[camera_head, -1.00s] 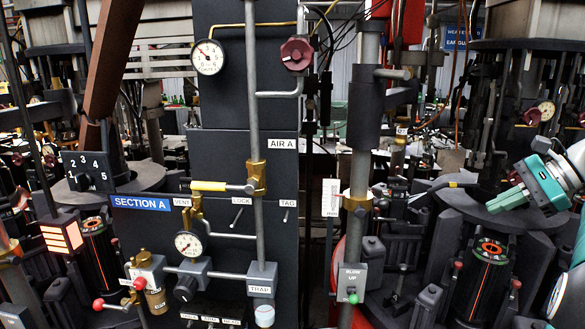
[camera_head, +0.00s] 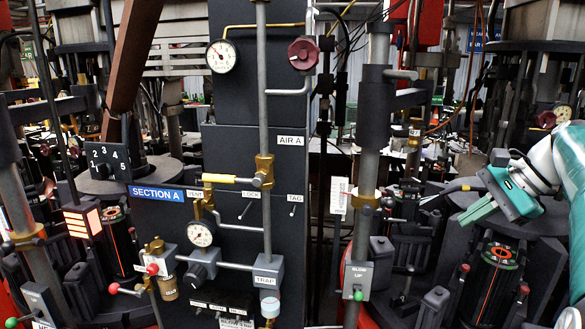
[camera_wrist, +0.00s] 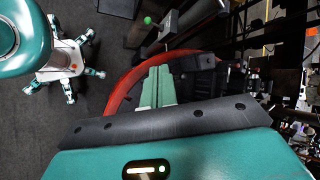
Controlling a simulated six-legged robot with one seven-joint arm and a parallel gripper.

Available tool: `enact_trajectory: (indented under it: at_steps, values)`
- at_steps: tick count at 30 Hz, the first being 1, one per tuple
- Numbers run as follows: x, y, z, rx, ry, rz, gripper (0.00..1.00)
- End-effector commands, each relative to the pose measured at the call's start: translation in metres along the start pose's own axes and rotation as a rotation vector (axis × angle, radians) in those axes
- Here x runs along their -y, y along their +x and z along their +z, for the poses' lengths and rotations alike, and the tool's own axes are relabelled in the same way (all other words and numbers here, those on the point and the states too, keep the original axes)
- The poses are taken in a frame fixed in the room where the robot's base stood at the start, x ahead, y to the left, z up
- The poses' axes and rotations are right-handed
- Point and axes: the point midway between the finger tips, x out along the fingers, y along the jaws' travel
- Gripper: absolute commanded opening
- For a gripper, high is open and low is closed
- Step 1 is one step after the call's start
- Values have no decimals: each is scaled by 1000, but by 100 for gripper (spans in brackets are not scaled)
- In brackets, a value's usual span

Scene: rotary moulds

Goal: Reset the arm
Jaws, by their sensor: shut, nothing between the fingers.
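My teal and white arm enters the head view from the right edge, with my gripper (camera_head: 474,212) at its end. The gripper points left and slightly down, in front of the dark machinery on the right. In the wrist view its two pale green fingers (camera_wrist: 156,87) lie together, shut with nothing between them. Part of my own body and legs shows at the upper left of the wrist view.
The dark Section A panel (camera_head: 240,160) carries gauges, pipes and a yellow-handled valve (camera_head: 232,179). A grey pipe (camera_head: 368,170) stands right of it. A black mould (camera_head: 497,280) is below my gripper. A red curved part (camera_wrist: 122,92) and bare dark floor (camera_wrist: 85,110) show in the wrist view.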

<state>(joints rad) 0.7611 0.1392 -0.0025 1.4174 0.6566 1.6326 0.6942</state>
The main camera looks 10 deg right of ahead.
Motion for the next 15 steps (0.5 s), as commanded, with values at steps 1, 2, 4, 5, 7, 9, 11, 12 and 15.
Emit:
enact_trajectory:
  at_steps: [1,2,4,5,7,9,11,12,15]
  values:
    - [-2,11,17,-17,-51,20,0]
    - [-5,17,26,-32,-82,32,0]
    - [-13,33,49,-66,-173,64,0]
    - [-18,41,60,-83,-218,80,0]
    - [-33,58,84,-125,-335,117,0]
    - [-50,75,105,-165,-457,154,0]
    - [-67,89,122,-198,-565,184,0]
    - [-79,97,132,-219,-640,204,0]
    - [-111,117,152,-270,-836,250,0]
